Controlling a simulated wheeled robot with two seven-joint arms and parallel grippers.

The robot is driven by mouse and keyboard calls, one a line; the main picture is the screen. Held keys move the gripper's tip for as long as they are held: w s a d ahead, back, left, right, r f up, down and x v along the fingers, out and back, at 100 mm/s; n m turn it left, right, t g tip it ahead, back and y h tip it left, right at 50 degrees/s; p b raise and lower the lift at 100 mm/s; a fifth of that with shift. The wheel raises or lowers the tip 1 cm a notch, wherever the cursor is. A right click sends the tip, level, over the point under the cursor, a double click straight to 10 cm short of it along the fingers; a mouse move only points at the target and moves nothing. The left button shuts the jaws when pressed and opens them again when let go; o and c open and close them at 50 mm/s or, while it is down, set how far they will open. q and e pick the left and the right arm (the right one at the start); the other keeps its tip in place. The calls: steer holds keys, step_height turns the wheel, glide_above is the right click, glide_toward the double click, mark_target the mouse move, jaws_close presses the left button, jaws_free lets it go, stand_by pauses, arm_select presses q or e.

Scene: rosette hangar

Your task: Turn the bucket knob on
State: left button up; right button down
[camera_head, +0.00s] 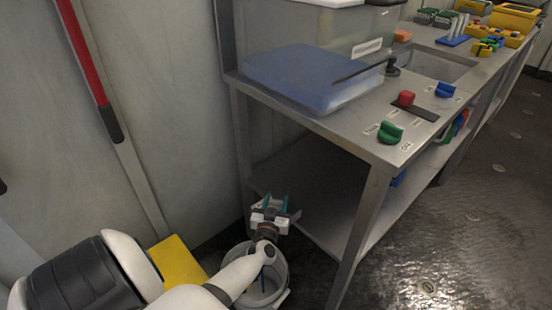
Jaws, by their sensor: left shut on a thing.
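A round grey-white bucket (281,289) stands on the floor beside the metal bench, partly hidden by my left arm. Something thin and blue shows inside it. My left gripper (275,203) is above the bucket, in front of the bench's lower shelf. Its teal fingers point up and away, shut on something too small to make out. On the bench top are a green knob (390,133) near the front corner, a red knob (406,98) on a dark strip and a blue knob (445,90). My left gripper is apart from these knobs. My right gripper is out of view.
The bench (350,122) has a front leg and a lower shelf (330,215) close to my gripper. A yellow object (178,262) is beside my arm. The floor at right is clear.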

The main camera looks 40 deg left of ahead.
arm_select(q)
steer(key=n+g+y+p, duration=0.2)
steer(key=n+g+y, duration=0.1)
steer(key=y, duration=0.1)
steer(key=shift+d, duration=0.1)
steer(key=shift+n+g+y+p, duration=0.3)
steer(key=shift+n+g, duration=0.1)
steer(key=shift+n, duration=0.1)
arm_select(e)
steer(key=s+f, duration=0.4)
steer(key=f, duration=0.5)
arm_select(q)
steer(key=shift+w+n+g+y, duration=0.1)
steer(key=shift+n+g+y, duration=0.4)
steer(key=shift+g, duration=0.1)
steer(key=n+g+y+b, duration=0.2)
steer(key=n+g, duration=0.1)
steer(key=g, duration=0.2)
steer(key=shift+f+b, duration=0.15)
steer(key=shift+b, duration=0.2)
steer(key=n+g+y+b, duration=0.1)
steer(key=n+g+b, duration=0.1)
steer(key=g, duration=0.1)
steer(key=shift+n+g, duration=0.3)
steer(key=shift+r+g+b, duration=0.2)
steer(key=shift+g+b, duration=0.1)
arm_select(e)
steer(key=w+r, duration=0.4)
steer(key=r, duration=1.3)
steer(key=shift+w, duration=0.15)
